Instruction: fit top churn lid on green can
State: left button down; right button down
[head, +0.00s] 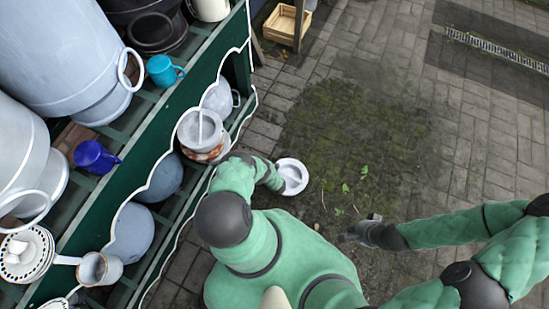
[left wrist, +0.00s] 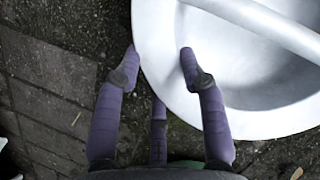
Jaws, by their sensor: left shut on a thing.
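The churn lid (head: 291,176) is a round, pale, dish-like piece held over the paving beside the shelf. The left wrist view shows its rim and a bar across its hollow (left wrist: 255,85). My left gripper (left wrist: 158,68) is shut on its rim, one finger outside and one inside; in the head view the wrist meets the lid's left side, with the fingers hardly visible. My right gripper (head: 360,228) is low over the ground, right of the lid, its dark fingers looking apart and empty. I cannot make out a green can in either view.
A green tiered shelf (head: 170,110) with a wavy white edge fills the left. It bears large grey churns (head: 70,50), blue mugs (head: 165,70) and a rusty pale pot (head: 203,133). A wooden crate (head: 285,24) stands at the top. Paving on the right is open.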

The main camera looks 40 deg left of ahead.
pick_arm(q)
jog(key=shift+a+r, duration=0.1)
jog(key=shift+a, duration=0.05)
jog(key=c, duration=0.7)
grip_release()
jog(key=shift+c, duration=0.2)
jog(key=s+d+r+n+g+h+p, duration=0.25)
jog(key=d+r+n, duration=0.35)
jog(key=r, duration=0.6)
jog(key=s+d+r+n+g+h+p, duration=0.1)
jog(key=d+r+n+h+p, duration=0.25)
jog(key=d+r, duration=0.6)
jog(key=s+d+r+n+g+h+p, duration=0.15)
jog(key=d+r+n, duration=0.45)
jog(key=r, duration=0.7)
jog(key=s+d+r+n+t, duration=0.1)
jog(key=s+r+n+t, duration=0.1)
jog(key=r+n, duration=0.9)
notch_tip(320, 180, up, 7)
jog(key=shift+s+d+t, duration=0.2)
jog(key=shift+s+t, duration=0.2)
jog(key=shift+s, duration=0.3)
